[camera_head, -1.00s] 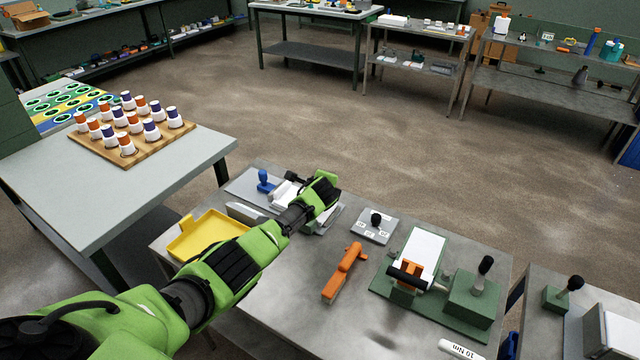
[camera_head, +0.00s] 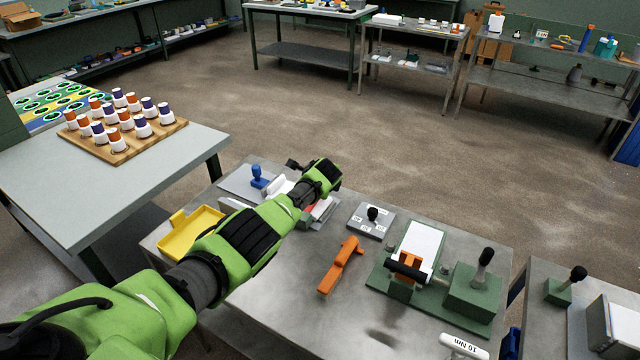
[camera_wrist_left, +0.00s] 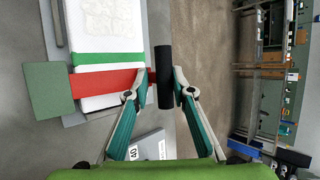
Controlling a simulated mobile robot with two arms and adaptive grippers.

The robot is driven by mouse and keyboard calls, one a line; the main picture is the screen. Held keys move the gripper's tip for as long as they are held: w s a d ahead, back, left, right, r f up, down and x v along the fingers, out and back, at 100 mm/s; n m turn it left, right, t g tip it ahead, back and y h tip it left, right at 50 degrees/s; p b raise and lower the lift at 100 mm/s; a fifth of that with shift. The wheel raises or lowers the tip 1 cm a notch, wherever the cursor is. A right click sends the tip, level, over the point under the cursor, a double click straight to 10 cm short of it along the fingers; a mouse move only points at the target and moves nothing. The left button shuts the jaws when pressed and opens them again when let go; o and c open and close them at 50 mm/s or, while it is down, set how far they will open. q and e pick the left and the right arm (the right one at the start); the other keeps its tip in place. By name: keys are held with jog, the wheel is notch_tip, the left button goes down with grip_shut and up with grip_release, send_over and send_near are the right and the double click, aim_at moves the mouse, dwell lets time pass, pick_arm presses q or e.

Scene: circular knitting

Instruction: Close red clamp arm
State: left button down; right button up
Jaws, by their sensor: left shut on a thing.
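The red clamp arm (camera_wrist_left: 110,82) lies across a white block (camera_wrist_left: 100,38) with a green strip in the left wrist view. A green block (camera_wrist_left: 48,90) is at its left end and a black handle (camera_wrist_left: 164,66) at its right end. My left gripper (camera_wrist_left: 160,88) has its fingers on both sides of the handle and is shut on it. In the head view, my left wrist covers most of the clamp fixture, and only a bit of red (camera_head: 311,209) shows below it. The right gripper is not in view.
A blue-handled tool (camera_head: 259,178) and a yellow tray (camera_head: 192,233) are near the left arm. To the right are a grey plate with a black knob (camera_head: 371,219), an orange tool (camera_head: 341,266) and a green fixture (camera_head: 470,302). Bare tabletop lies between them.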

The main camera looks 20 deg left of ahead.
pick_arm(q)
jog(key=shift+w+d+r, duration=0.15)
jog(key=shift+w+r, duration=0.3)
jog(key=shift+r, duration=0.2)
jog(key=c, duration=2.2)
grip_release()
jog(key=shift+o, duration=1.2)
jog(key=shift+w+f, duration=0.35)
jog(key=shift+s+r, duration=0.2)
jog(key=shift+s, duration=0.05)
jog(key=shift+s+d+r, duration=0.25)
jog(key=shift+s+r, duration=0.05)
jog(key=shift+s, duration=0.25)
jog(key=v, duration=1)
jog(key=shift+s, duration=0.25)
jog(key=shift+f, duration=0.1)
